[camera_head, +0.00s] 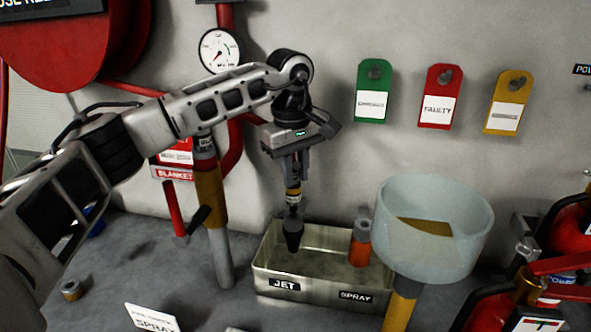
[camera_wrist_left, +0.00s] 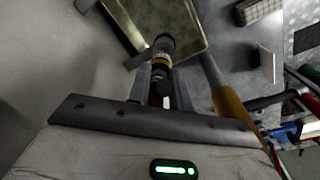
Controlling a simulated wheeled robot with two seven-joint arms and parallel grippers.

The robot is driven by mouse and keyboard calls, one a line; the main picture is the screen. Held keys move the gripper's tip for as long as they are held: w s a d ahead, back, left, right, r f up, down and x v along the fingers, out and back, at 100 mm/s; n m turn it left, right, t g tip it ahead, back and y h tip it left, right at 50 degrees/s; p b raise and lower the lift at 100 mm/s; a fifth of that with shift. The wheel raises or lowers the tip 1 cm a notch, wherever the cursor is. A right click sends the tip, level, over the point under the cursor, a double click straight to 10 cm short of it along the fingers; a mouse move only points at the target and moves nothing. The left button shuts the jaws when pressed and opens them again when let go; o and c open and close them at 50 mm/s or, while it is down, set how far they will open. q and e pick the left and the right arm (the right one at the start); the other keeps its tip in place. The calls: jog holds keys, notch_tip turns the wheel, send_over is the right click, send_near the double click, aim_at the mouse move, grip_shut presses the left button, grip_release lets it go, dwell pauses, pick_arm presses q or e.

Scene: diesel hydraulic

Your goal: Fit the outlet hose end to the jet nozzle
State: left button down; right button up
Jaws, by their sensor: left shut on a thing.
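My left gripper (camera_head: 292,178) points down and is shut on the jet nozzle (camera_head: 293,228), a dark tapered piece with a yellow band. It holds the nozzle upright over the left part of a metal tray (camera_head: 300,276) with JET and SPRAY labels. The nozzle (camera_wrist_left: 163,46) also shows between the fingers (camera_wrist_left: 161,80) in the left wrist view. An orange nozzle (camera_head: 360,249) stands in the tray's right part, by the SPRAY label. I cannot clearly make out the outlet hose end. My right gripper is not in view.
A yellow and grey pipe (camera_head: 210,197) with a black lever stands left of the tray. A translucent bowl (camera_head: 430,255) on a yellow post stands close at its right. Red equipment (camera_head: 555,265) crowds the right edge.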

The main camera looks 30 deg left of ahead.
pick_arm(q)
jog(key=shift+f+b, duration=0.8)
jog(key=shift+f, duration=0.7)
jog(key=c, duration=1.2)
grip_release()
jog(key=shift+r, duration=0.1)
jog(key=r, duration=0.5)
jog(key=s+r, duration=0.1)
jog(key=r, duration=0.9)
jog(key=shift+s+r+b, duration=0.25)
jog(key=shift+r+b, duration=0.1)
jog(key=shift+r, duration=0.05)
